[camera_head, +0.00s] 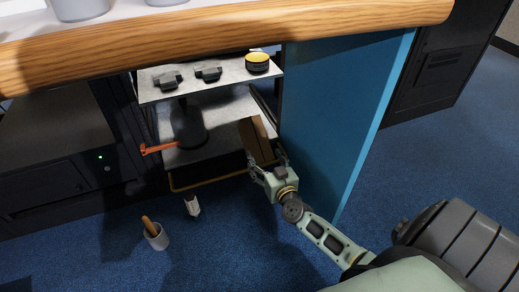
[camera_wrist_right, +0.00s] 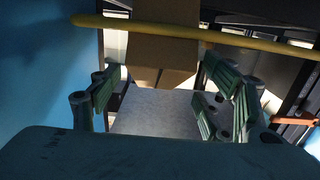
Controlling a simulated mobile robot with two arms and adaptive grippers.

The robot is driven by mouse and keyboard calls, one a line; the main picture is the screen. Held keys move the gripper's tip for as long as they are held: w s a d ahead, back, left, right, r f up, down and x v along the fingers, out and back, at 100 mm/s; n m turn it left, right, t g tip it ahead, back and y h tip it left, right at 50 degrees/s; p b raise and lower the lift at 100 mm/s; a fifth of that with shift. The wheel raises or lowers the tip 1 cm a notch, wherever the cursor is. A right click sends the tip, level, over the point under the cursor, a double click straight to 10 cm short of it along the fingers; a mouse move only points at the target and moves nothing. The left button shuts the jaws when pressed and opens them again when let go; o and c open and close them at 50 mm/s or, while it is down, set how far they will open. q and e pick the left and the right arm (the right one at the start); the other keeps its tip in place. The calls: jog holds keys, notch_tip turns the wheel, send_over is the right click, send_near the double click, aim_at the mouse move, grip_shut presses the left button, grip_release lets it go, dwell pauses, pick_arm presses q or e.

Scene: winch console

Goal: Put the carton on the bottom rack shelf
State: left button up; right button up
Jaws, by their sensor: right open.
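The brown carton (camera_head: 257,138) is at the right end of the lower rack shelf (camera_head: 222,140), close to the blue panel. It also shows in the right wrist view (camera_wrist_right: 163,55), beyond my fingers, with a yellow rail crossing in front of it. My right gripper (camera_head: 266,158) is open at the carton's near end, one finger to each side. In the right wrist view its fingers (camera_wrist_right: 162,75) are spread wide with nothing gripped between them. I cannot tell whether a finger touches the carton. My left gripper is not in view.
The upper shelf (camera_head: 165,94) holds dark devices and a yellow-topped can (camera_head: 257,62). The blue panel (camera_head: 335,110) stands right. A cup (camera_head: 157,237) stands on the floor.

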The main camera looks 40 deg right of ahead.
aim_at(257, 145)
jog(key=shift+w+d, duration=0.15)
jog(key=shift+w, duration=0.25)
jog(key=shift+w+d+f+b, duration=0.1)
jog(key=shift+w+f+b, duration=0.05)
jog(key=shift+w+b, duration=0.4)
jog(key=shift+b+x, duration=0.8)
jog(key=shift+x, duration=2.05)
jog(key=shift+c, duration=0.4)
